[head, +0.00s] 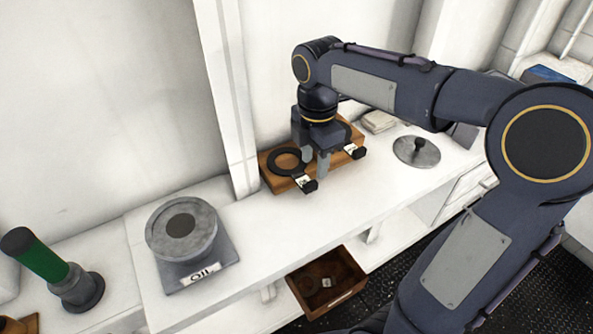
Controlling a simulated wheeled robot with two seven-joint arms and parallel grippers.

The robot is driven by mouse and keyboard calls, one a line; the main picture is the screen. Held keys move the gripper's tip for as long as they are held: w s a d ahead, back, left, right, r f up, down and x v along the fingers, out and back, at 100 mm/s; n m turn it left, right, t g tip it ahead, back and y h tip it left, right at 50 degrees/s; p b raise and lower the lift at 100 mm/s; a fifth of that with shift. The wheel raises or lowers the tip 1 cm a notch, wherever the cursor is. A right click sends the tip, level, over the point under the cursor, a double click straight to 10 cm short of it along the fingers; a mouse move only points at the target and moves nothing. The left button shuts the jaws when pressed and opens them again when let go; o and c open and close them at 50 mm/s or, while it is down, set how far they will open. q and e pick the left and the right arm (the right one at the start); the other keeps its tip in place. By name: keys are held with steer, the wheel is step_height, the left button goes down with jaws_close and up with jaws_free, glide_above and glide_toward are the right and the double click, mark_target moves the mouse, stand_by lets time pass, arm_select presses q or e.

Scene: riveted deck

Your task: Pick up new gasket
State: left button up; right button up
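Two black ring gaskets lie on a wooden board on the white counter in the head view. The left gasket (285,161) is mostly in clear view, with a black-and-white tag (305,183) at its front. The right gasket (346,129) is partly hidden behind my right gripper, and its tag (352,150) shows at the board's right side. The tags are too small to read, so I cannot tell which is new. My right gripper (315,163) points down over the middle of the board, between the two rings, its fingers apart and empty. My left gripper is not in view.
A round metal lid with a knob (417,151) lies right of the board (271,180). A grey round unit labelled OIL (186,237) stands at left, a green-handled tool (45,262) farther left. A brown open bin (327,281) sits below the counter edge. A white post rises behind.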

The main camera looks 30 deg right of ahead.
mark_target(315, 181)
steer(key=f, duration=0.4)
steer(key=f+p, duration=0.1)
steer(key=f, duration=0.1)
steer(key=shift+w+d, duration=0.1)
steer(key=shift+d, duration=0.2)
steer(key=shift+r, duration=0.1)
jaws_close()
